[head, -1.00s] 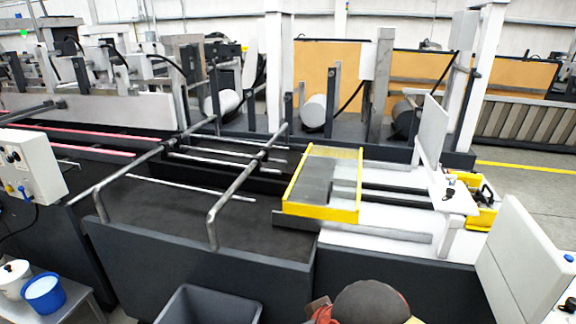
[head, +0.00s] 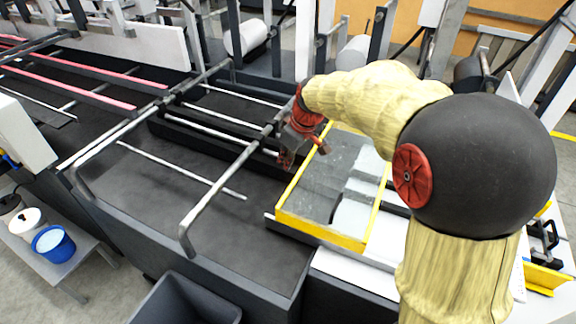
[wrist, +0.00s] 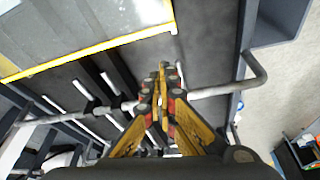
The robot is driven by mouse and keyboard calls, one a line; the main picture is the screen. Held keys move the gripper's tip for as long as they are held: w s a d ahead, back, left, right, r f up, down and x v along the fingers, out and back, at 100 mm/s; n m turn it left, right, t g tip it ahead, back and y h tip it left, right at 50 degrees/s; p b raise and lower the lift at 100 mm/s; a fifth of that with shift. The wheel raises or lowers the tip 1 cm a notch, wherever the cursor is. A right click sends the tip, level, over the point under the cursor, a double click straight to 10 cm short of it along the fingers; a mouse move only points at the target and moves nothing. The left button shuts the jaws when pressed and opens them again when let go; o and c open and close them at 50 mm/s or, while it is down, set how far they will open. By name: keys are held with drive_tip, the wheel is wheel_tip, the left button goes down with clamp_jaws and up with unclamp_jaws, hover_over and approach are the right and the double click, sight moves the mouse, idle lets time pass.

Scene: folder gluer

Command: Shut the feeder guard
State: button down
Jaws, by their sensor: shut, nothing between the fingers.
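The feeder guard looks to be the yellow-framed see-through panel (head: 322,233) over the feeder's sheets, right of centre in the head view. Its yellow edge runs across the upper left of the wrist view (wrist: 90,53). I cannot tell whether it lies flat or a little raised. My gripper (head: 284,162) is shut and empty, pointing down just left of the panel's left edge. Its closed fingertips show in the wrist view (wrist: 164,68), over dark machine parts and apart from the yellow edge. My arm covers part of the panel's right side.
A bent metal tube (head: 213,204) runs close beside my gripper and also crosses behind the fingers in the wrist view (wrist: 213,91). A grey bin (head: 187,303) stands in front. A blue bucket (head: 54,245) is at lower left.

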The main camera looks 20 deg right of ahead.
sight(366, 207)
drive_tip(key=w+d+f+n+p, duration=0.3)
drive_tip(key=w+d+f+p, duration=0.15)
drive_tip(key=w+f, duration=0.6)
wheel_tip(366, 207, down, 8)
drive_tip(key=shift+w+g+y, duration=0.4)
drive_tip(key=shift+s+d, duration=0.1)
drive_tip(key=shift+d, duration=0.05)
drive_tip(key=s+d+b, duration=1.1)
drive_tip(key=s+d, duration=1)
drive_tip(key=shift+s+d, duration=0.25)
drive_tip(key=shift+s, duration=0.05)
